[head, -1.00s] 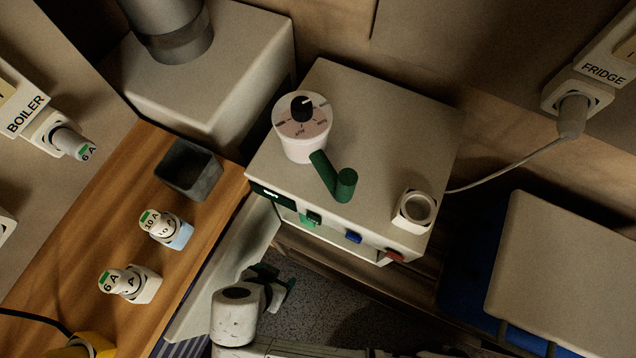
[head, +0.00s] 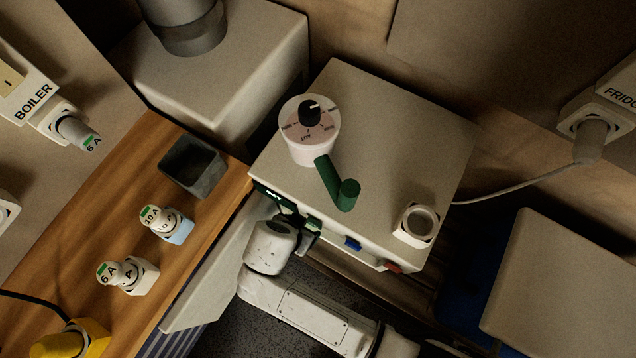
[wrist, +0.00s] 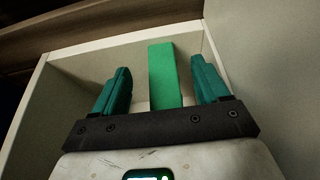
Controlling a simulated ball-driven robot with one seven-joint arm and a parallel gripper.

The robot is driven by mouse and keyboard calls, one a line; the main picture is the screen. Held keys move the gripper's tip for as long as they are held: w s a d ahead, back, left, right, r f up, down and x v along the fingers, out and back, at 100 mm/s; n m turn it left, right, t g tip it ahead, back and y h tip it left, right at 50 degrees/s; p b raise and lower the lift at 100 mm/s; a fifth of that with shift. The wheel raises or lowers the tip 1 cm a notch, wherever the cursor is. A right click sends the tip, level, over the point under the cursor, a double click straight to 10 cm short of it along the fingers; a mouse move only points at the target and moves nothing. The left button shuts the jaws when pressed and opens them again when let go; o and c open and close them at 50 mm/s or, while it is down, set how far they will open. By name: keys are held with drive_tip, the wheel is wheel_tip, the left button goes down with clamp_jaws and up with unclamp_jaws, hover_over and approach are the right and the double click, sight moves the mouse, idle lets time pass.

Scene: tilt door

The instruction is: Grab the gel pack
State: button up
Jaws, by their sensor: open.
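A green block (wrist: 163,75), which looks like a gel pack, stands in a pale box in the wrist view. My gripper (wrist: 160,70) is open, with its two teal fingers on either side of the block and visible gaps to both. In the head view a green tab (head: 315,223) shows at the front of the white box (head: 385,130), and my gripper (head: 298,228) is at that front, its fingertips partly hidden. I cannot tell how deep the block reaches between the fingers.
A blue tab (head: 352,244) and a red tab (head: 392,267) sit along the same front edge. A pale tilted panel (head: 215,275) lies left of my arm. The wooden counter (head: 105,225) carries a dark open bin (head: 192,167) and plugs. A cable runs right from the box.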

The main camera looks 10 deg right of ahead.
drive_tip(key=shift+w+d+f, duration=0.9)
drive_tip(key=shift+w+f, duration=0.15)
drive_tip(key=shift+w, duration=0.05)
drive_tip(key=shift+w+d+f+b, duration=0.1)
drive_tip(key=shift+w+f+b, duration=0.05)
drive_tip(key=shift+f+b, duration=0.2)
drive_tip(key=shift+c, duration=0.3)
drive_tip(key=c, duration=1.3)
drive_tip(key=shift+o, duration=0.2)
drive_tip(key=shift+r, duration=0.15)
